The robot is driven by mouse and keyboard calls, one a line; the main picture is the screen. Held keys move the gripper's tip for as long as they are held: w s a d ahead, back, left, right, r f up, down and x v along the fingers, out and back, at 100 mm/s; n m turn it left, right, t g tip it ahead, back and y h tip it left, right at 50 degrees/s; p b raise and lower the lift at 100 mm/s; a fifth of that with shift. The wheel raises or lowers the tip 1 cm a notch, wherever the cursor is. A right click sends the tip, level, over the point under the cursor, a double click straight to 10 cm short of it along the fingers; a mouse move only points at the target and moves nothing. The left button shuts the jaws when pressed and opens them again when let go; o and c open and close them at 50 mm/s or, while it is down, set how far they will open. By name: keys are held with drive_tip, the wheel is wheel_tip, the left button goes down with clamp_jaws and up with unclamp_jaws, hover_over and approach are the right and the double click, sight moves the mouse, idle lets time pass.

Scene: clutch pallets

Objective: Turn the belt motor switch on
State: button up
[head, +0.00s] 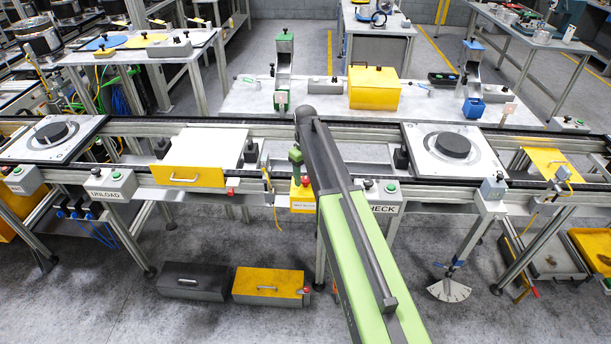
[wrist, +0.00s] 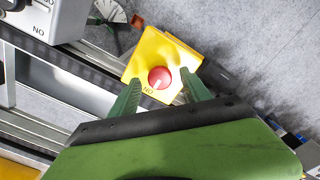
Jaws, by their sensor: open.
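The belt motor switch (wrist: 159,77) is a round red knob with a pale mark on a yellow box (wrist: 145,58). Lettering that reads ON upside down is beside the knob. The exact angle of the mark is hard to tell. In the head view the yellow box (head: 303,206) sits on the front rail of the conveyor, partly behind my arm. My gripper (wrist: 160,80) has its two green fingers apart, one on each side of the knob, with nothing held. Whether they touch the knob is unclear. In the head view my gripper (head: 296,158) is above the box.
A grey CHECK box (head: 380,192) with buttons is right of my arm, and an UNLOAD box (head: 108,185) is at the left. Pallets with black discs (head: 455,146) sit on the conveyor. A yellow hose hangs just left of the switch box.

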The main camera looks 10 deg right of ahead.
wheel_tip(320, 180, up, 17)
drive_tip(key=p, duration=1.6)
drive_tip(key=shift+f, duration=0.15)
drive_tip(key=b, duration=0.7)
hover_over(306, 184)
wheel_tip(306, 184, down, 7)
drive_tip(key=s+f+b, duration=0.6)
drive_tip(key=s, duration=0.1)
drive_tip(key=s+f+m+b, duration=0.4)
drive_tip(key=s+m, duration=0.1)
drive_tip(key=s, duration=0.9)
drive_tip(key=shift+a+m, duration=0.35)
drive_tip(key=shift+m, duration=0.05)
drive_tip(key=shift+s+f, duration=0.1)
drive_tip(key=shift+c, duration=0.5)
